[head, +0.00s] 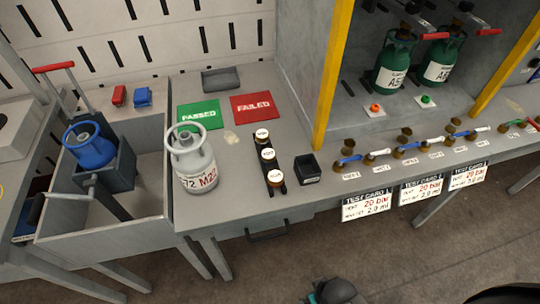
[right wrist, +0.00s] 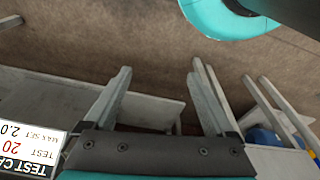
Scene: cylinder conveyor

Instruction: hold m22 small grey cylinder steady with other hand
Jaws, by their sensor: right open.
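The small grey cylinder m22 (head: 195,168) stands upright on the grey bench in the head view, marked with red and black lettering. It has a round collar on top, and no gripper touches it. My right gripper (right wrist: 160,68) shows in the right wrist view with its two grey fingers apart and nothing between them. Bare floor and bench parts lie beyond it, and the cylinder is not recognisable there. My left gripper is not in view.
A green PASSED mat (head: 200,115) and red FAILED mat (head: 254,107) lie behind the cylinder. A black rack of round-topped pieces (head: 283,187) and a small black box (head: 307,169) stand to its right. A blue-topped cylinder (head: 90,150) sits in a clamp at left.

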